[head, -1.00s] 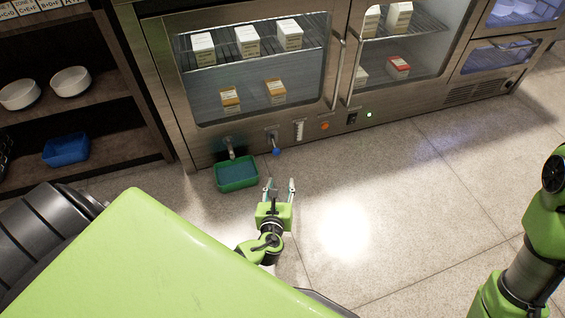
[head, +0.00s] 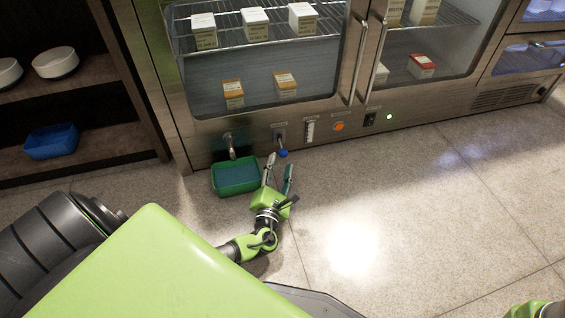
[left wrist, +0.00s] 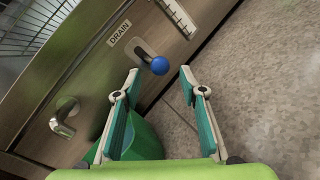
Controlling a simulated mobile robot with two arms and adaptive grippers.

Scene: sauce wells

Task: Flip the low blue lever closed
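The low blue lever (head: 282,153) is a blue ball knob on the steel front of the glass-door cabinet, close to the floor. In the left wrist view its blue knob (left wrist: 160,66) shows at a slot under a DRAIN label (left wrist: 119,34). My left gripper (head: 280,162) is open and empty, with its fingertips just below and around the knob in the head view. In the left wrist view the knob lies ahead, between and beyond the two fingertips (left wrist: 158,78). Whether they touch it cannot be told. My right gripper is not in view.
A green tub (head: 212,178) stands on the floor under a metal spout (head: 231,146), close beside my left gripper. An orange button (head: 338,127) and a black switch (head: 370,119) are on the panel to the right. The floor to the right is clear.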

